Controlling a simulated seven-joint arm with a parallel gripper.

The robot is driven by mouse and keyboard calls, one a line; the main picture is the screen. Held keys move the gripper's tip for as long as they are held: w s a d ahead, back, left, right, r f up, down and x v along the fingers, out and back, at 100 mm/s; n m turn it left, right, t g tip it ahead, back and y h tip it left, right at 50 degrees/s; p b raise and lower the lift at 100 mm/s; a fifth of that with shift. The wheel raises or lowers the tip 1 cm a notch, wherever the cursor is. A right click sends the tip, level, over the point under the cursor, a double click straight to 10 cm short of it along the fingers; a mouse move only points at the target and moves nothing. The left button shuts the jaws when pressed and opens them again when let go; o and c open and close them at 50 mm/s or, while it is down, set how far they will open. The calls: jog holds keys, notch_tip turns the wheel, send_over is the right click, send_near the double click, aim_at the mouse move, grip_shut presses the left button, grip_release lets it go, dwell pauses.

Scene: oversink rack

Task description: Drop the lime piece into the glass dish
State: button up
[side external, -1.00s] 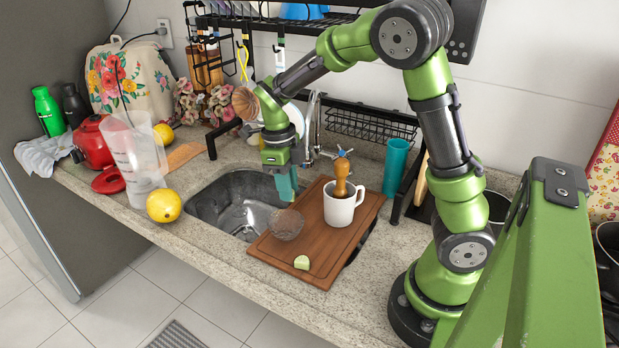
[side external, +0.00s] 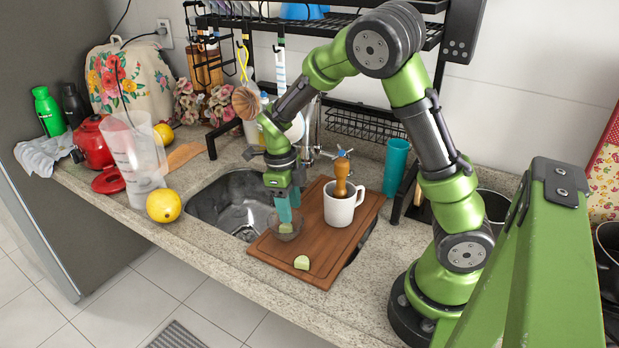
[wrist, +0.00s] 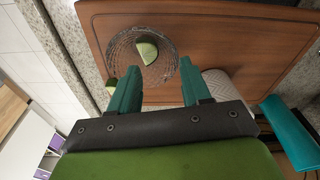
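The glass dish (side external: 277,233) is a small clear bowl near the left edge of the wooden board; in the wrist view (wrist: 118,50) it shows beyond my fingers. One green lime piece (wrist: 148,52) lies inside the dish, and it also shows in the side view (side external: 286,228). A second lime piece (side external: 301,262) lies on the board outside the dish, partly behind a finger in the wrist view (wrist: 111,84). My gripper (side external: 285,213) is low over the dish, pointing down. In the wrist view its teal fingers (wrist: 160,66) are apart, with nothing gripped between them.
A white mug (side external: 341,208) holding a wooden-handled tool stands right of my gripper. A teal cup (side external: 396,165) stands behind it. A lemon (side external: 164,205) and clear pitcher (side external: 130,165) stand left.

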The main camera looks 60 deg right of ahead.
jog(key=shift+o, duration=0.2)
jog(key=shift+r, duration=0.1)
notch_tip(320, 180, up, 17)
jog(key=w, duration=0.2)
jog(key=shift+a+f, duration=0.2)
jog(key=s+a+n+t+y, duration=0.1)
jog(key=s+a+n+t, duration=0.3)
jog(key=n, duration=1.1)
jog(key=s+a+r+n+t+y, duration=0.1)
jog(key=s+a+n+t, duration=0.3)
jog(key=s+n, duration=0.5)
jog(key=n, duration=0.5)
jog(key=shift+s+n+t, duration=0.3)
jog(key=shift+s+n, duration=0.1)
